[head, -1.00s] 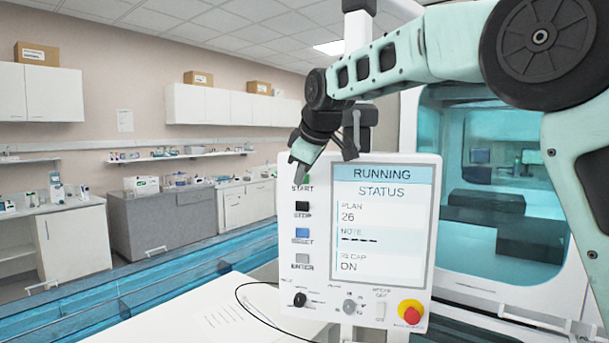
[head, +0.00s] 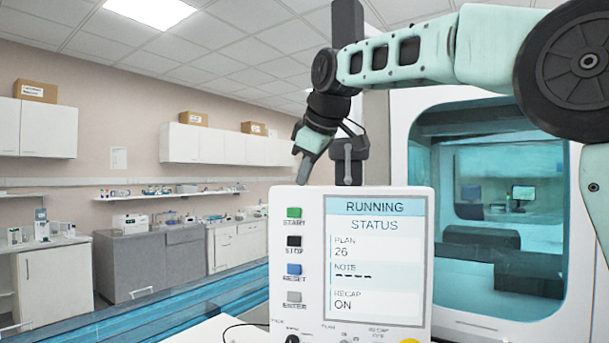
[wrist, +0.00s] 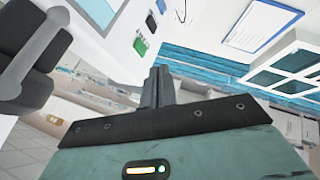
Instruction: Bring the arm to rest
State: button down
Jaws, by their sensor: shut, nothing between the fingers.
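My gripper (head: 304,169) is shut and empty. In the head view it points down and left, just above the top left corner of the white control panel (head: 380,316). It appears apart from the panel and its buttons. The panel's screen (head: 374,258) reads RUNNING, PLAN 26 and RECAP ON. The green START button (head: 294,212) is uncovered, with the black STOP button (head: 294,241) below it.
A white machine with a teal window (head: 487,210) stands right of the panel. A blue glassy track (head: 150,318) runs along the lower left. Grey and white cabinets (head: 150,265) line the far wall. The space left of my gripper is clear.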

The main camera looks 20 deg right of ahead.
dwell(0.4)
jog(key=s+a+f+g+b, duration=0.1)
jog(key=s+a+f+g, duration=0.1)
jog(key=s+a+f, duration=0.5)
jog(key=s+a+f+m+g+y+b, duration=0.15)
jog(key=s+f, duration=0.25)
jog(key=f, duration=0.6)
jog(key=s+a+f+g+b, duration=0.1)
jog(key=s+a+f+b, duration=0.15)
jog(key=s+f, duration=0.5)
jog(key=s+d+f+m+g+h+b, duration=0.1)
jog(key=s+d+f+g+h+b, duration=0.1)
jog(key=s+f, duration=1.7)
jog(key=shift+d+g, duration=0.45)
jog(key=shift+d, duration=0.2)
jog(key=shift+r, duration=0.1)
